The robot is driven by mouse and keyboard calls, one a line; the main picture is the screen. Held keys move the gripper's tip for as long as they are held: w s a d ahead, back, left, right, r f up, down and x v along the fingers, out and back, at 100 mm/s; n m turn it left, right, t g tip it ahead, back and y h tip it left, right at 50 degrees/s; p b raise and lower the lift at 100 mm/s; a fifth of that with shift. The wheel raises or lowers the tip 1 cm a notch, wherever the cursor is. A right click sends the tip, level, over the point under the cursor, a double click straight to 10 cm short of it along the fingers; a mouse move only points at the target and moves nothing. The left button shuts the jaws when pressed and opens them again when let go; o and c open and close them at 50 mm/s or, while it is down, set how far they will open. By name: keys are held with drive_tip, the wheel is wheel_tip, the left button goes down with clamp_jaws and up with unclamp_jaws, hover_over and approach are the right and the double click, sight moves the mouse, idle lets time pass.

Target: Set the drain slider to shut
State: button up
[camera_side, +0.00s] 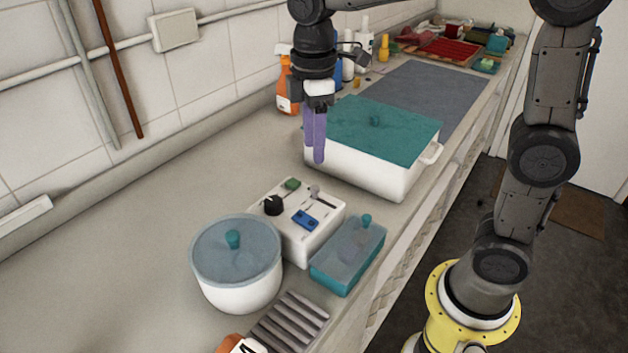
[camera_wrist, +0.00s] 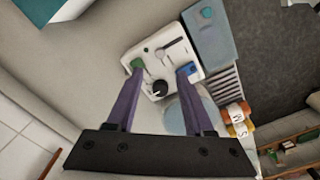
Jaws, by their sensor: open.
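A white control box (camera_side: 315,240) stands on the counter. On its top are a black round knob (camera_side: 273,205), a green button (camera_side: 292,184), a blue switch (camera_side: 305,219) and a dark slot with a small grey slider handle (camera_side: 315,190). In the wrist view the slider handle (camera_wrist: 160,53) sits near the green-button end of its slot (camera_wrist: 174,43). Which end means shut cannot be read. My gripper (camera_side: 314,153) is open and empty, with purple fingers pointing down, raised above the counter and apart from the box. The wrist view shows the box beyond my fingertips (camera_wrist: 160,73).
A white pot with a grey-blue lid (camera_side: 235,262) stands close beside the box, and a teal lidded container (camera_side: 348,256) is on its other side. A large white pan with a teal lid (camera_side: 372,130) stands behind it. The counter left of the box (camera_side: 150,230) is clear.

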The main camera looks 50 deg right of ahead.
sight(314, 187)
wheel_tip(314, 187, down, 9)
drive_tip(key=shift+f, duration=0.15)
idle(0.4)
clamp_jaws()
idle(1.2)
